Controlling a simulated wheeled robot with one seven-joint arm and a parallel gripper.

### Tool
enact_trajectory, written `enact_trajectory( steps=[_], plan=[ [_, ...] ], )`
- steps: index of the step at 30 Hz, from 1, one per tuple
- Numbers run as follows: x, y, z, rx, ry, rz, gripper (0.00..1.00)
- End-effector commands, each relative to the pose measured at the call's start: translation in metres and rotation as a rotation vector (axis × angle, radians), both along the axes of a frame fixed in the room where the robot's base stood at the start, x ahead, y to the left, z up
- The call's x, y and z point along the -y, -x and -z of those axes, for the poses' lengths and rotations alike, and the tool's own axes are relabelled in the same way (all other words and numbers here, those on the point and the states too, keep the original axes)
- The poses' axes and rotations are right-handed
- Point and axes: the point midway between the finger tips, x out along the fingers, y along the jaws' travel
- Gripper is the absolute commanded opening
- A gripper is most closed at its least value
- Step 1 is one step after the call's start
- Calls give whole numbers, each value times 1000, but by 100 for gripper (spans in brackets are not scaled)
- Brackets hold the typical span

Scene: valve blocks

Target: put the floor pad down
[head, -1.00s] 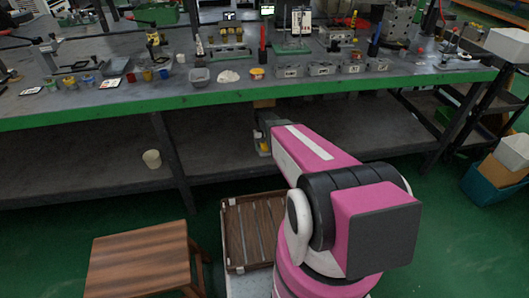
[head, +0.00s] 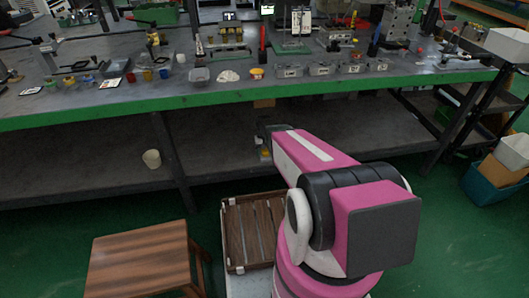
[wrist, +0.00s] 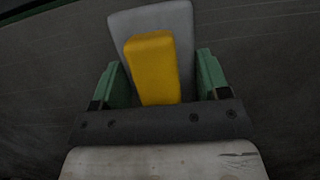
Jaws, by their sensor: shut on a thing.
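The floor pad shows in the wrist view as a flat grey plate (wrist: 182,22) with a yellow block (wrist: 153,68) on its near face. My gripper (wrist: 157,66) has its green fingers on both sides of the yellow block and is shut on it. In the head view my pink arm reaches under the workbench and hides most of the gripper. A small bit of yellow (head: 265,153) shows just below the arm's end, over the lower shelf. Whether the pad touches the surface below it cannot be told.
The workbench (head: 130,112) with its green front edge stands above the arm. Its dark lower shelf (head: 90,165) holds a pale cup (head: 152,159) to the left. A wooden stool (head: 140,258) stands at front left. A brown slatted tray (head: 233,240) is beside my arm's base.

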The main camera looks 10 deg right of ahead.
Motion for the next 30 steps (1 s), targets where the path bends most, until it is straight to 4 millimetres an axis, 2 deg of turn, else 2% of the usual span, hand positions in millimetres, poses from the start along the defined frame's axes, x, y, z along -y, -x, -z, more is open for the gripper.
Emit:
enact_trajectory(
  steps=[7, 8, 9, 17, 19, 20, 30],
  plan=[
    [0, 0, 13, -4, 0, 0, 50],
    [0, 0, 14, -4, -1, 0, 75],
    [0, 0, 14, -4, -1, 0, 88],
    [0, -2, 10, -3, -1, 0, 88],
    [0, -1, 1, -3, -1, 0, 88],
    [0, -4, -3, -2, -1, 0, 94],
    [0, -20, -72, -1, 0, 0, 94]
  ],
)
